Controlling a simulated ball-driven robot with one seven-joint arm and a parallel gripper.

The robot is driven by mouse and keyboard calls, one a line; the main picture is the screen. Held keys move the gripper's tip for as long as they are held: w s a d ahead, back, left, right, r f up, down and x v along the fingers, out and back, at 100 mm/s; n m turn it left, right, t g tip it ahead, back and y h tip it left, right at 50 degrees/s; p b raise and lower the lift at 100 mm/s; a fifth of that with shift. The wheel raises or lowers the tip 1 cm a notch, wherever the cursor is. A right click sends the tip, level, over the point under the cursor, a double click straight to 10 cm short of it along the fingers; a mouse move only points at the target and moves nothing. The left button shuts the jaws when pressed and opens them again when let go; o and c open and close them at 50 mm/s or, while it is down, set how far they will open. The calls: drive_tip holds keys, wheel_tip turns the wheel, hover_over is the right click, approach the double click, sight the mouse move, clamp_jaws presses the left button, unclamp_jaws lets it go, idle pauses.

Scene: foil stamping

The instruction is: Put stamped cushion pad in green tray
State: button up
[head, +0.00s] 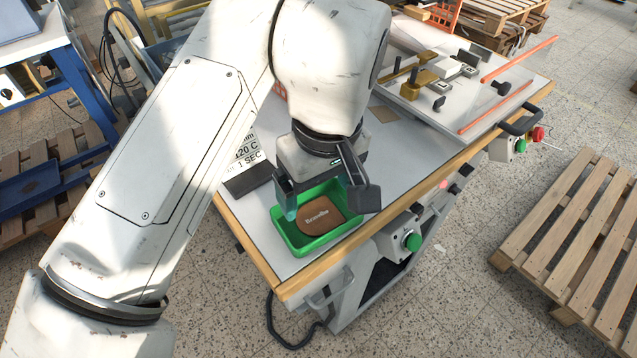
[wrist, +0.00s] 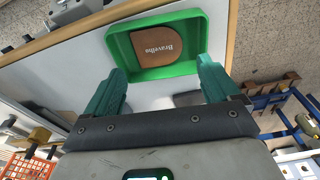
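The green tray (head: 284,236) stands near the front left corner of the workbench, and it also shows in the wrist view (wrist: 198,66). The stamped cushion pad (head: 321,217) is brown with light lettering and lies inside the tray; in the wrist view the pad (wrist: 157,47) rests on the tray floor against one side. My gripper (head: 320,200) is above the tray. In the wrist view its two green fingers (wrist: 160,85) are spread wide apart with nothing between them. The fingers are clear of the pad.
A sign with printed text (head: 249,158) stands left of my gripper. A machine with an orange-edged clear guard (head: 430,85) sits at the back right of the bench. Green buttons (head: 411,241) are on the bench's front. A wooden pallet (head: 575,240) lies on the floor at right.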

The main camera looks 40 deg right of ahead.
drive_tip(key=shift+o, duration=0.8)
wheel_tip(320, 180, up, 11)
drive_tip(key=s, duration=0.1)
drive_tip(key=shift+s+p, duration=0.15)
drive_tip(key=shift+p, duration=0.15)
drive_tip(key=shift+f, duration=0.1)
